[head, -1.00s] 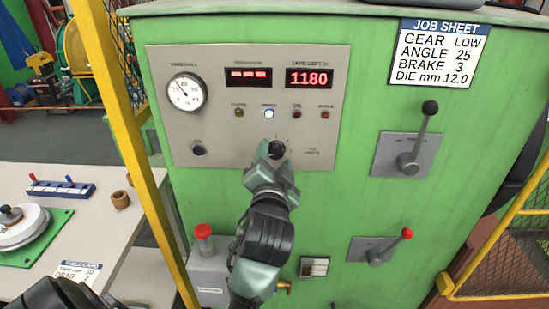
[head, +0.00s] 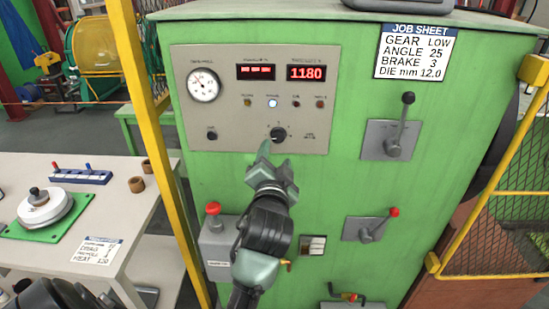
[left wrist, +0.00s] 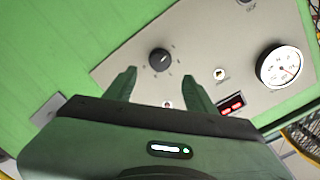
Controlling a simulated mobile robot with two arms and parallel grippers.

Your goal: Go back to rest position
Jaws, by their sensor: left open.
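My left gripper (head: 274,160) is open and empty in the head view, in front of the green cabinet (head: 330,190) and just below the black rotary knob (head: 278,134). In the left wrist view, the gripper's two fingers (left wrist: 159,78) stand apart. The knob (left wrist: 159,59) shows beyond and between their tips, and nothing is held. The knob sits on the grey control panel (head: 235,115), which carries a round gauge (head: 203,84) and a red display reading 1180 (head: 314,73). My right gripper is not in view.
Levers stand on the cabinet at upper right (head: 393,140) and lower right (head: 370,229). A red-topped grey box (head: 216,245) is near my left arm. A yellow post (head: 145,120) and a white table (head: 120,215) stand left. A yellow mesh guard (head: 505,230) is at right.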

